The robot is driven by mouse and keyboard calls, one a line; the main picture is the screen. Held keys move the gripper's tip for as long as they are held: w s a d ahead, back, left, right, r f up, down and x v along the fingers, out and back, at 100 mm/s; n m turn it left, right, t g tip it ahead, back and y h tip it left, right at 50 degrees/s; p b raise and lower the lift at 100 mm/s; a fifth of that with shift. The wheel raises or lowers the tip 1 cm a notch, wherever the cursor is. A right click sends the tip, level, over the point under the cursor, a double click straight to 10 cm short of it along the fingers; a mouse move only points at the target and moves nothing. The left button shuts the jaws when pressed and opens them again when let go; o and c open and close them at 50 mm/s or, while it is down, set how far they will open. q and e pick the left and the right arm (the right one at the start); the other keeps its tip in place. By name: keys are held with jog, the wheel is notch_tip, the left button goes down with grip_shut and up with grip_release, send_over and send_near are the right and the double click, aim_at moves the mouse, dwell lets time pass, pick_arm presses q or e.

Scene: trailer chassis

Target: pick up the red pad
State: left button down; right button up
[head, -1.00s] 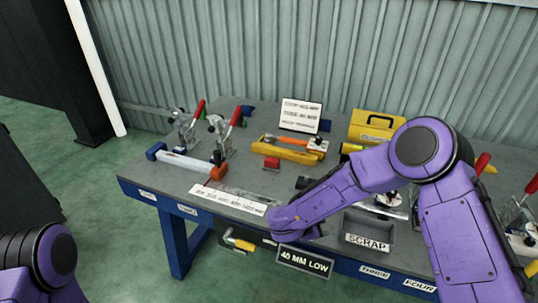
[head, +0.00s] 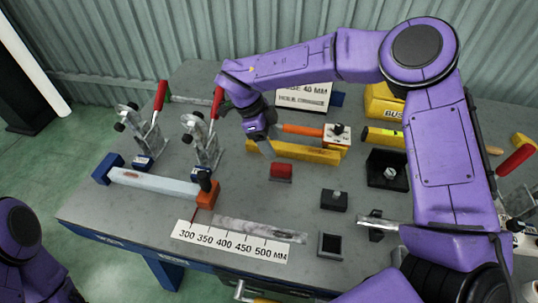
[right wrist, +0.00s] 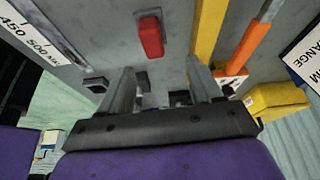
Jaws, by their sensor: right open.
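The red pad (head: 281,172) is a small red block lying on the grey bench top, in front of a yellow bar. It also shows in the right wrist view (right wrist: 151,37), ahead of the jaws and between their lines. My right gripper (head: 263,150) is open and empty, above the bench just left of and behind the pad, apart from it. Its two fingers show spread in the right wrist view (right wrist: 160,80). Only purple links of my left arm show at the lower left; its gripper is out of view.
Behind the pad lie the yellow bar (head: 300,151) and an orange-handled tool (head: 302,130). Toggle clamps (head: 203,143) with red handles stand left. A dark block (head: 334,200) sits right of the pad. A ruler strip (head: 230,243) lies in front. Bench between is clear.

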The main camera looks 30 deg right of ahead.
aim_at(280, 166)
jog(key=shift+s+d+f, duration=0.3)
jog(key=shift+s+f, duration=0.05)
jog(key=shift+f, duration=0.3)
jog(key=shift+s+d+f, duration=0.25)
jog(key=shift+s+f, duration=0.1)
jog(key=shift+f, duration=0.25)
jog(key=shift+s+d+f+p, duration=0.2)
jog(key=shift+s+f, duration=0.1)
jog(key=shift+s, duration=0.2)
jog(key=shift+s+d+f+p, duration=0.1)
jog(key=shift+s+f+p, duration=0.15)
jog(key=shift+s, duration=0.25)
jog(key=f, duration=0.2)
jog(key=f+p, duration=0.1)
jog(key=f, duration=0.1)
jog(key=w+f, duration=0.1)
jog(key=f, duration=0.1)
jog(key=shift+d, duration=0.25)
jog(key=shift+s+d+r, duration=0.1)
jog(key=shift+s+d, duration=0.05)
jog(key=shift+s, duration=0.25)
jog(key=shift+c, duration=0.9)
pick_arm(q)
jog(key=shift+s+r, duration=0.3)
jog(key=shift+r, duration=0.35)
jog(key=shift+s+r, duration=0.3)
jog(key=shift+r, duration=0.3)
pick_arm(e)
jog(key=c, duration=1)
